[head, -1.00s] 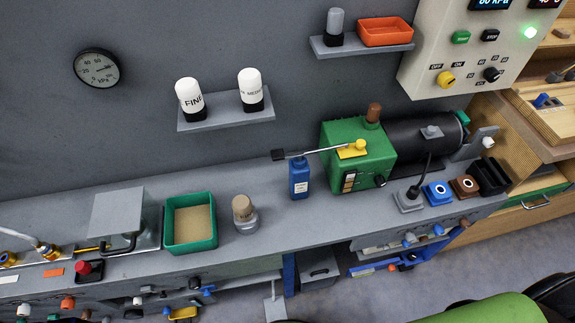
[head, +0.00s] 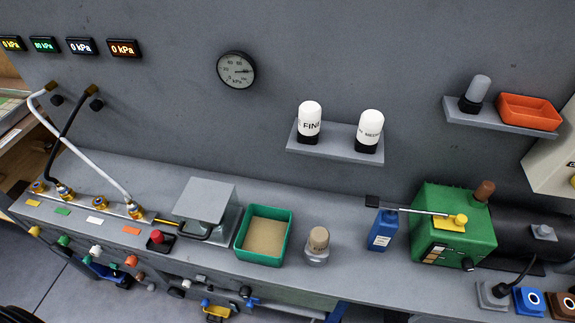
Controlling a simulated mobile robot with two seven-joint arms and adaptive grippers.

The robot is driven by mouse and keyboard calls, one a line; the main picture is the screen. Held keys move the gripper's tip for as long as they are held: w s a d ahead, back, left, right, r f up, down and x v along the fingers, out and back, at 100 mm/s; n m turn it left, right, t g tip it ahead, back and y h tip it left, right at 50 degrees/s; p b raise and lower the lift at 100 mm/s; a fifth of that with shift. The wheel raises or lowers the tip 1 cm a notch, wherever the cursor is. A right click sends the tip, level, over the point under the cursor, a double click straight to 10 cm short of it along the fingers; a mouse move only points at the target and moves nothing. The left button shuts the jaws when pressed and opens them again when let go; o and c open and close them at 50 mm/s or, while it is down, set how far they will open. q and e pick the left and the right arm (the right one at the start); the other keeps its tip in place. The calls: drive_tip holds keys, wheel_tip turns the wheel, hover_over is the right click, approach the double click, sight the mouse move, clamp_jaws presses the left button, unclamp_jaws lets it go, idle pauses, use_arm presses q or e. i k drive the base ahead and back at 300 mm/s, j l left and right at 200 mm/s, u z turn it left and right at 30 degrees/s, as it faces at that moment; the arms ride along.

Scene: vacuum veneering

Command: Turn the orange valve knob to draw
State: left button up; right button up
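The orange valve knob (head: 131,261) is on the bench's front face, rightmost in a row with a yellow knob (head: 34,231), a green knob (head: 63,240) and a white knob (head: 96,250). Its turn position is too small to read. An orange label (head: 131,230) lies on the bench top above it. The orange-lit display (head: 124,48) on the wall appears to read 0 kPa. Neither of my grippers shows in the head view.
A white hose (head: 95,150) runs from the wall to the brass port (head: 135,210) behind the orange label. A red button (head: 157,238) and a green tray (head: 264,236) stand to the right. Other small knobs and blue fittings sit low along the bench front.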

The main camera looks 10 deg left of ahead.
sight(131, 261)
drive_tip(key=u, duration=1.95)
